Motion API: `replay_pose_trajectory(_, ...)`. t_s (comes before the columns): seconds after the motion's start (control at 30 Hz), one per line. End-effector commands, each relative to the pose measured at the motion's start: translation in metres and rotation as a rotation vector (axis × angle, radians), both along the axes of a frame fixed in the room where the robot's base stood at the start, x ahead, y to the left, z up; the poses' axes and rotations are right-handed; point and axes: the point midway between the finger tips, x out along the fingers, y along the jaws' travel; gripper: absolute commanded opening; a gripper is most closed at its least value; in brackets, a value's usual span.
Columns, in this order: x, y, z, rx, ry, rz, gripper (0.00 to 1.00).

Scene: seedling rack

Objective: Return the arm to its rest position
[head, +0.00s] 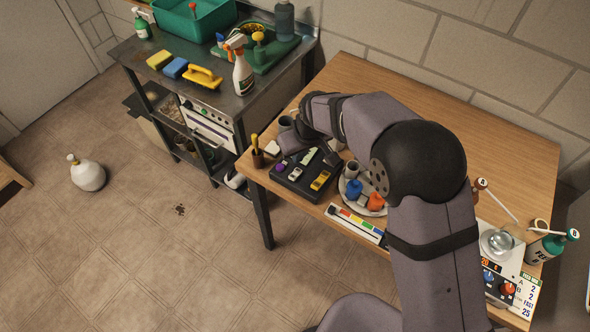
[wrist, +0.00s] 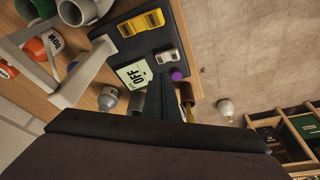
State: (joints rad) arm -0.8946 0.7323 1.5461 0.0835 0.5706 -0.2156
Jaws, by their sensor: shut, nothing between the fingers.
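My arm (head: 440,265) rises from the lower right of the head view, bends at a large black elbow joint and reaches left over the wooden table (head: 480,130). In the wrist view, my gripper (wrist: 160,95) is a dark wedge with its fingers together and nothing held. It points toward the dark tray (wrist: 185,35), beside a pale "OFF" label (wrist: 135,73). I cannot tell its height above the tray. In the head view the fingertips are hard to make out against the dark tray (head: 290,183).
The tray holds a yellow piece (head: 320,180) and a purple knob (head: 279,167). A round plate with a blue jar (head: 353,190) and an orange item (head: 376,201) stands to its right. A brush cup (head: 257,158) is at the table's left edge. Bare table lies behind my arm.

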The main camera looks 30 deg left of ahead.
Motion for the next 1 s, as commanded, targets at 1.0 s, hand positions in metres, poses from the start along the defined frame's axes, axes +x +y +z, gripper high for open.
replay_pose_trajectory(1.0,0.029,-0.081,0.035,-0.029,0.026,-0.162,0.00)
